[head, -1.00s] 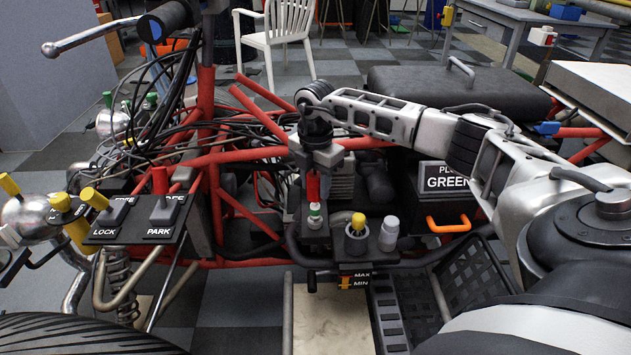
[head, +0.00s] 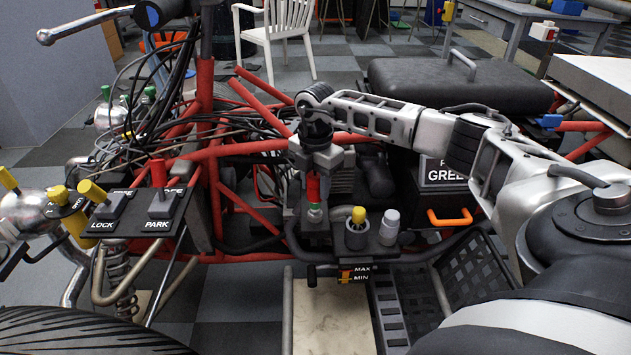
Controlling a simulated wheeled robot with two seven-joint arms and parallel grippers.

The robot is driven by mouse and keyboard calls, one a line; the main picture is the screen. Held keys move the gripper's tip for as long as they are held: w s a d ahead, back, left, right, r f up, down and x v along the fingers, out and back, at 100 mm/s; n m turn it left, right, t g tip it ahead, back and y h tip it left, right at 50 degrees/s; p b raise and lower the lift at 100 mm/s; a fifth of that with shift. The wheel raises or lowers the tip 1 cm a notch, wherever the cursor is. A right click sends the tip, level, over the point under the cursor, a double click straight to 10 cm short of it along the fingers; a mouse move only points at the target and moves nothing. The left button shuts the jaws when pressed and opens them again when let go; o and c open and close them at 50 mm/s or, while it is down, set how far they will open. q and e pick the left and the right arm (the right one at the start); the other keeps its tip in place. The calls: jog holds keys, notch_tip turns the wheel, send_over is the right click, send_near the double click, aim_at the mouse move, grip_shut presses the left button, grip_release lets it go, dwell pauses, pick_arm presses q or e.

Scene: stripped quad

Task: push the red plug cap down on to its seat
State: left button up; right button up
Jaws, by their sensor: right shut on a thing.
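My right gripper (head: 315,168) reaches in from the right with its fingers pointing down. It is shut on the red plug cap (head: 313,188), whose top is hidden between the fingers. My left gripper is not in view.
A yellow-topped fitting (head: 357,215) and a grey cap (head: 389,222) stand close on the right of the red cap. Red frame tubes (head: 240,147) and black cables lie behind and left. A switch panel with a red lever (head: 158,173) is at left.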

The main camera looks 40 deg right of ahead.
aim_at(315, 194)
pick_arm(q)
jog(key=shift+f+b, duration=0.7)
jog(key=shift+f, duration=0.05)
pick_arm(e)
jog(key=shift+f, duration=1.55)
jog(key=o, duration=1)
jog(key=shift+r, duration=0.1)
jog(key=shift+o, duration=0.2)
jog(key=shift+r, duration=0.3)
notch_tip(315, 194, up, 14)
jog(key=p, duration=0.4)
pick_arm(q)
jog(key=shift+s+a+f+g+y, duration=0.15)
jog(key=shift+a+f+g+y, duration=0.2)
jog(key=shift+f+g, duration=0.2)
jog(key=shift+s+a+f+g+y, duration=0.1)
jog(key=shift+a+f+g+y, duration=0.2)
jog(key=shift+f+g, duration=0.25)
pick_arm(e)
jog(key=shift+r, duration=0.65)
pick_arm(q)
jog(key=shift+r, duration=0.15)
pick_arm(e)
jog(key=shift+r, duration=0.1)
